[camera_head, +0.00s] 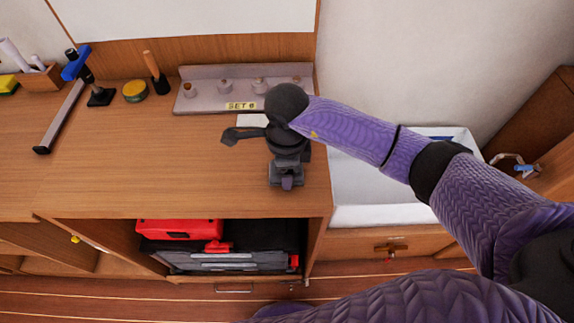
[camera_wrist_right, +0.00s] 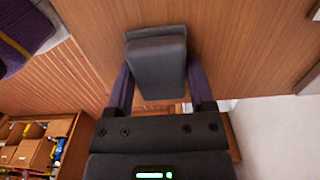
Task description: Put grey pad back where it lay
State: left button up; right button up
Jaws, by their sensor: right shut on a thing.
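The grey pad (camera_wrist_right: 157,62) is a dark grey block with rounded edges in the right wrist view. My right gripper (camera_wrist_right: 160,78) is shut on it, with a purple finger on each side. Wood grain shows around the pad; I cannot tell whether it touches the wood. In the head view my right gripper (camera_head: 287,180) is over the front right part of the wooden counter (camera_head: 180,165), and I cannot clearly separate the pad from the gripper there. My left gripper is not in view.
A white bin (camera_head: 375,214) is to the right. The counter's middle is clear.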

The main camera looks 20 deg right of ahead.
jog(key=o, duration=0.8)
jog(key=shift+f, duration=0.15)
jog(key=shift+c, duration=0.2)
jog(key=o, duration=0.4)
jog(key=shift+r, duration=0.45)
notch_tip(320, 180, up, 12)
jog(key=p, duration=0.2)
jog(key=shift+f, duration=0.25)
